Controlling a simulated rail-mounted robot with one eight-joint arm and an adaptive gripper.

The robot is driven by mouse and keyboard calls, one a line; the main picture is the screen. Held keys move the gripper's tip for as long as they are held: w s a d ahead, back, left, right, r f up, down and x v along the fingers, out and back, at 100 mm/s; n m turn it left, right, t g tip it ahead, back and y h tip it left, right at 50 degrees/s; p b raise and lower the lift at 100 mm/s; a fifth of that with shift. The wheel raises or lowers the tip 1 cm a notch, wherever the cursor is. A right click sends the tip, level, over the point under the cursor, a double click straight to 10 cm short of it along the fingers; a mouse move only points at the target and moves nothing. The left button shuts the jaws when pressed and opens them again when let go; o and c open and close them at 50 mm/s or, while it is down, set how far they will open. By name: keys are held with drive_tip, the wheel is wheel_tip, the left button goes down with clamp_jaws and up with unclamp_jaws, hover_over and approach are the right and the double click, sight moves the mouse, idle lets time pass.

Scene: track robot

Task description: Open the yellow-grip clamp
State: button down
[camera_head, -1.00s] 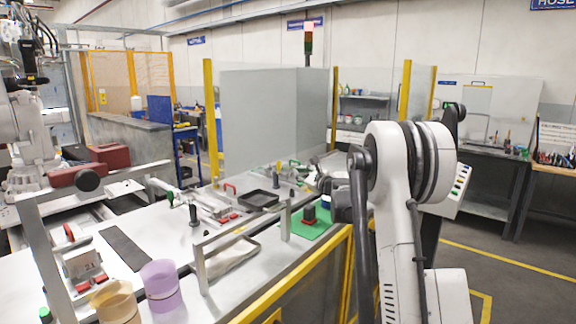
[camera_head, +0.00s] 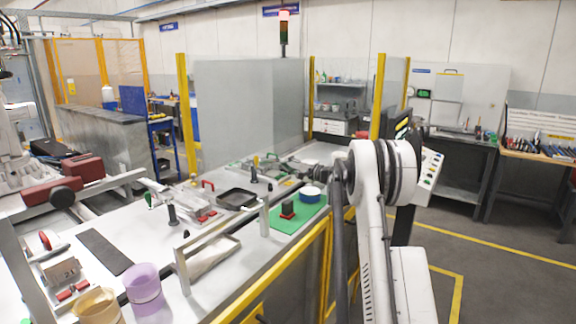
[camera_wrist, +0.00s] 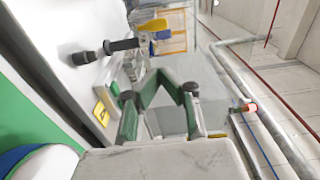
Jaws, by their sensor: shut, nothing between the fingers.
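The clamp's yellow grip (camera_head: 256,160) stands up from the far part of the white bench in the head view, small and partly crowded by other fixtures. In the wrist view, which is turned on its side, a yellow grip (camera_wrist: 153,25) shows past a black handle. I cannot tell the position of the clamp's jaw. My gripper (camera_head: 296,164) reaches over the bench on the right of the grip, apart from it. In the wrist view my gripper (camera_wrist: 160,75) has its dark green fingers drawn together, with nothing held.
A black handle (camera_head: 253,174) stands near the yellow grip, and a black tray (camera_head: 238,199) lies in front. A metal rail handle (camera_head: 225,232) rises nearer. A grey panel (camera_head: 245,105) stands behind.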

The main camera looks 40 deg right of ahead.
drive_tip(key=w+a+p, duration=0.1)
drive_tip(key=w+a, duration=0.4)
drive_tip(key=w, duration=0.2)
drive_tip(key=shift+w, duration=0.25)
drive_tip(key=shift+a, duration=0.1)
drive_tip(key=shift+a, duration=0.1)
drive_tip(key=shift+a+m+h, duration=0.25)
drive_tip(key=shift+m+h, duration=0.15)
drive_tip(key=shift+h, duration=0.2)
